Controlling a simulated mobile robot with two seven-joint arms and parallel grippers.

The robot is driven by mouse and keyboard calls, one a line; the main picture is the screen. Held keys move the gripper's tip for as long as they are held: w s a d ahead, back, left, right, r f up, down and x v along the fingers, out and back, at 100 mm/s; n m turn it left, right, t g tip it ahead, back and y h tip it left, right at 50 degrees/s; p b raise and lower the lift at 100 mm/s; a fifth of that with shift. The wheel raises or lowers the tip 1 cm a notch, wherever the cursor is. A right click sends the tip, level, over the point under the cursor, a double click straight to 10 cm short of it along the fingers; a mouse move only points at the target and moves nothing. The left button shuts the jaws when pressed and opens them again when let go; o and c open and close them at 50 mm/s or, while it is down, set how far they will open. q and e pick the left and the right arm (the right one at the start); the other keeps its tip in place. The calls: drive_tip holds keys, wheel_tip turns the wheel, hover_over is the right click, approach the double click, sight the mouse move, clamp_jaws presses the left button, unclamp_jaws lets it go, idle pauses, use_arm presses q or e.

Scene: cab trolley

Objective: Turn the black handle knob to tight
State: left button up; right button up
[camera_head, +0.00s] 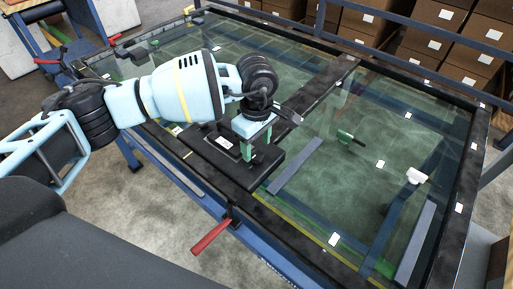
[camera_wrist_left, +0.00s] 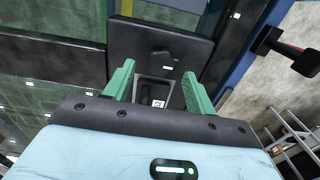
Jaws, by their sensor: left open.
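My left gripper (camera_head: 257,150) points down with its green fingers apart, over a flat black plate (camera_head: 222,163) on the near frame of the glass-topped trolley. In the left wrist view, the open fingers (camera_wrist_left: 160,92) stand on either side of a small dark grey block with a white tag (camera_wrist_left: 157,101). The black plate (camera_wrist_left: 160,42) lies beyond it. I cannot tell whether the fingers touch anything. Which part is the black handle knob is not clear; the gripper and arm hide part of this area. My right gripper is not in view.
A red-handled lever (camera_head: 211,236) sticks out from the trolley's near edge. Cardboard boxes (camera_head: 420,40) fill a rack behind. The glass right of my gripper is mostly clear.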

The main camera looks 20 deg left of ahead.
sight(256, 154)
use_arm(q)
drive_tip(key=shift+r, duration=2.75)
